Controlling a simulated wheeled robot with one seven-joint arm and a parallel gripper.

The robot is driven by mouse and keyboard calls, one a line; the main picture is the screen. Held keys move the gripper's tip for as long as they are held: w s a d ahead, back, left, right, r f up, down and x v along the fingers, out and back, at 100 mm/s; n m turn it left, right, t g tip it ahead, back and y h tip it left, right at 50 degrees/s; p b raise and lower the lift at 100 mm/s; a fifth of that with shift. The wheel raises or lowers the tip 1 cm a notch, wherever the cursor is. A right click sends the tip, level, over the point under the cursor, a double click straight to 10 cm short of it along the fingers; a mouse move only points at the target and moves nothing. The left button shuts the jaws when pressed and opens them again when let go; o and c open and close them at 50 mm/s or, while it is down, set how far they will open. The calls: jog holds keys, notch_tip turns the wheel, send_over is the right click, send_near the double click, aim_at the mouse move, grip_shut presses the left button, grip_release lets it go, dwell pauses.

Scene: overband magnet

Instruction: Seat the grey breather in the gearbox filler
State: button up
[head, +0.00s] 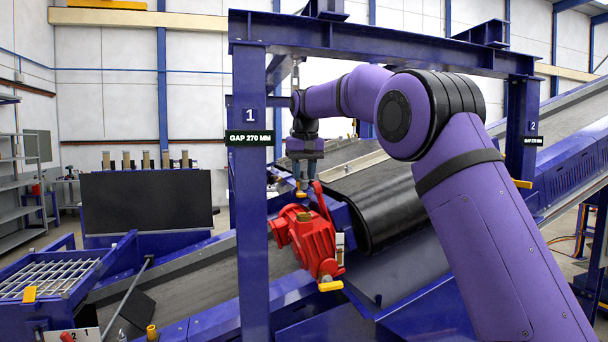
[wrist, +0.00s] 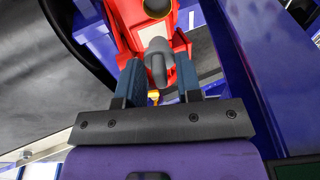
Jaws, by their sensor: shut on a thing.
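The grey breather (wrist: 158,52) has a rounded, hooked top and sits between the two blue fingers of my gripper (wrist: 158,66) in the wrist view. My gripper is shut on it. The red gearbox (wrist: 124,24) lies beyond the breather, with a round, brass-rimmed opening (wrist: 157,8) at the top edge of the view, apart from the breather in the picture. In the head view my gripper (head: 303,180) points down above the red gearbox (head: 312,240). A small brass fitting (head: 304,216) shows on top of the gearbox. I cannot make out the breather in the head view.
A blue frame post (head: 251,190) stands just left of the gearbox, with a crossbeam (head: 380,45) above my arm. A black belt drum (head: 380,200) lies close on the right. A red lever (head: 321,198) rises beside my gripper.

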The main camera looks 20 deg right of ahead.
aim_at(304, 182)
jog(key=shift+f, duration=2.85)
jog(key=shift+f, duration=1.4)
jog(key=o, duration=1)
jog(key=shift+r, duration=0.1)
jog(key=r, duration=0.3)
jog(key=s+r, duration=0.1)
jog(key=r, duration=0.6)
jog(key=shift+s, duration=0.3)
jog(key=shift+r, duration=0.25)
